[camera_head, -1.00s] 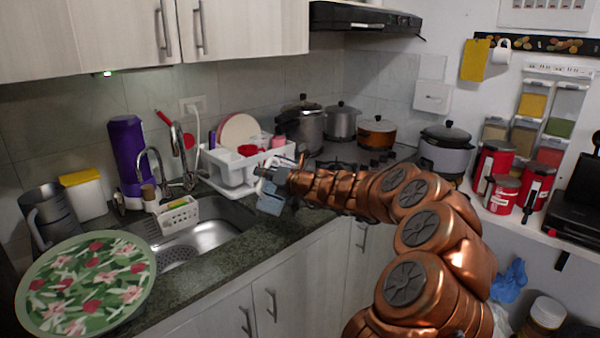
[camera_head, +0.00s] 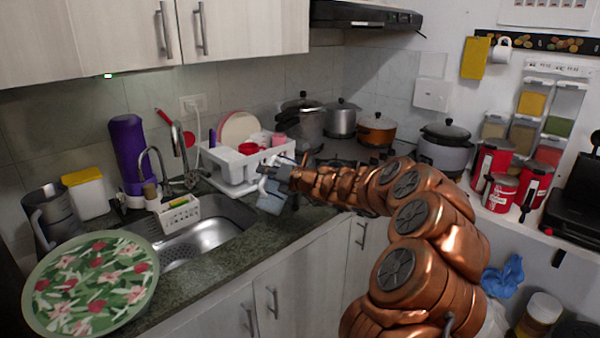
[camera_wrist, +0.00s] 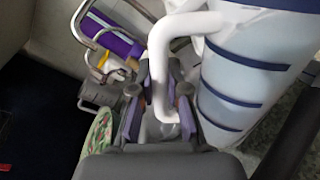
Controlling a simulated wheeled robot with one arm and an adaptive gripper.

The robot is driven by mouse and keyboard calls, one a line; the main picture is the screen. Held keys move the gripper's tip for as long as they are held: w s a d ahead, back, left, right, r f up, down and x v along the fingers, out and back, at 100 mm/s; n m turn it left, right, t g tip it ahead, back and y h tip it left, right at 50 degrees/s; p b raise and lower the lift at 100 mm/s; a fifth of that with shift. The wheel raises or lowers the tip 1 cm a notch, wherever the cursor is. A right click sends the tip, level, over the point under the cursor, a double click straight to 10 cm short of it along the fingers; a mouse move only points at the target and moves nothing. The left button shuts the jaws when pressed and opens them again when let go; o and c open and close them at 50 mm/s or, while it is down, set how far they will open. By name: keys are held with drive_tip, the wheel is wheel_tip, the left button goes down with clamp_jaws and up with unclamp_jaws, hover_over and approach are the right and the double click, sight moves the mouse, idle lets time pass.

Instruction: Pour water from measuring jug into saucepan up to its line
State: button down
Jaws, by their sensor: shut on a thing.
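My gripper (camera_wrist: 159,112) is shut on the white handle of the measuring jug in the wrist view. The jug (camera_wrist: 245,75) is pale and translucent with dark blue bands, and fills the right of that view. In the head view my gripper (camera_head: 277,176) is by the counter's front edge, in front of the dish rack. The pale blue jug (camera_head: 270,197) hangs tilted below it, partly hidden. The water level cannot be made out. I cannot tell which vessel is the saucepan; an orange lidded pot (camera_head: 377,131) stands on the stove at the back.
A white dish rack (camera_head: 236,168) stands behind my gripper, and the sink (camera_head: 205,240) lies to its left. A floral tray (camera_head: 90,283) lies on the counter at front left. Silver pots (camera_head: 341,120) and a rice cooker (camera_head: 444,148) stand at the back. Red canisters (camera_head: 492,162) are at right.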

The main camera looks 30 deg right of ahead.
sight(271, 159)
drive_tip(key=shift+w+d+r+m+y+p, duration=0.15)
drive_tip(key=shift+r+m+p, duration=0.2)
drive_tip(key=shift+p, duration=0.45)
drive_tip(key=shift+d+r+m+y+p, duration=0.15)
drive_tip(key=shift+r+p, duration=0.35)
drive_tip(key=shift+p, duration=0.25)
drive_tip(key=shift+w+d+r+m+p, duration=0.15)
drive_tip(key=shift+r+p, duration=0.25)
drive_tip(key=shift+p, duration=0.4)
drive_tip(key=shift+w+d+r+m+p, duration=0.1)
drive_tip(key=shift+d+r+m+p, duration=0.25)
drive_tip(key=shift+p, duration=1.65)
drive_tip(key=shift+w+d+r+m+p, duration=0.15)
drive_tip(key=shift+r+m+p, duration=0.3)
drive_tip(key=shift+p, duration=1.5)
drive_tip(key=shift+f+g, duration=0.15)
drive_tip(key=shift+g, duration=0.15)
